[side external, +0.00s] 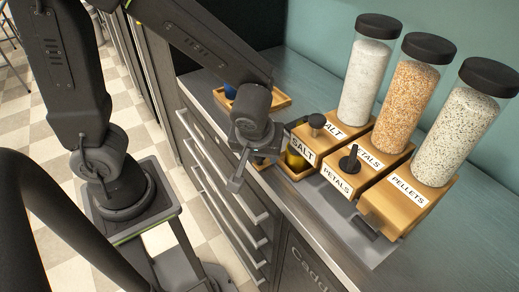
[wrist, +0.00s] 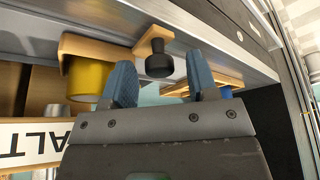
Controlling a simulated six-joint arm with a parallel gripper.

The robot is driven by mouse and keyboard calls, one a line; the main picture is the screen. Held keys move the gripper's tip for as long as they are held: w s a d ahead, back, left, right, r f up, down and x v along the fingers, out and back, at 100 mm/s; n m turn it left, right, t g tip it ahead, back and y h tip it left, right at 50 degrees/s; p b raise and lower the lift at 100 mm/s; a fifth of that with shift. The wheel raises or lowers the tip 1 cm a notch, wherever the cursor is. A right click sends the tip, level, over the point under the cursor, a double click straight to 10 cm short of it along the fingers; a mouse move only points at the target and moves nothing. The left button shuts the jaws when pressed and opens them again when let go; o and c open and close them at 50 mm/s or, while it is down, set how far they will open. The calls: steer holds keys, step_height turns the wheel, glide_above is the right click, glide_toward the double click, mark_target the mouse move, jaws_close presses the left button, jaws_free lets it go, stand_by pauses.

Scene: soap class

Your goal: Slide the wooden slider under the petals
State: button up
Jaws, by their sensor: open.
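A wooden slider (wrist: 143,42) with a black knob (wrist: 158,62) shows in the wrist view, beyond and between my fingertips. My gripper (wrist: 160,85) is open, with blue pads on either side of the knob's line and no visible hold on it. In the side view my gripper (side external: 236,184) hangs at the counter's front edge, left of the dispensers; it mostly hides the slider there. The petals jar (side external: 405,95), orange-pink with a black lid, stands in the middle wooden dispenser (side external: 349,190), which has a PETALS label and a black knob on it.
The salt jar (side external: 367,70) stands left of the petals and the pellets jar (side external: 464,125) right. A yellow cup (wrist: 90,78) sits beside the slider in a wooden holder. A blue cup (side external: 230,91) is in a wooden tray (side external: 281,101) farther back. Counter behind the jars is clear.

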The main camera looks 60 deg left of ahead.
jaws_close()
stand_by(0.5)
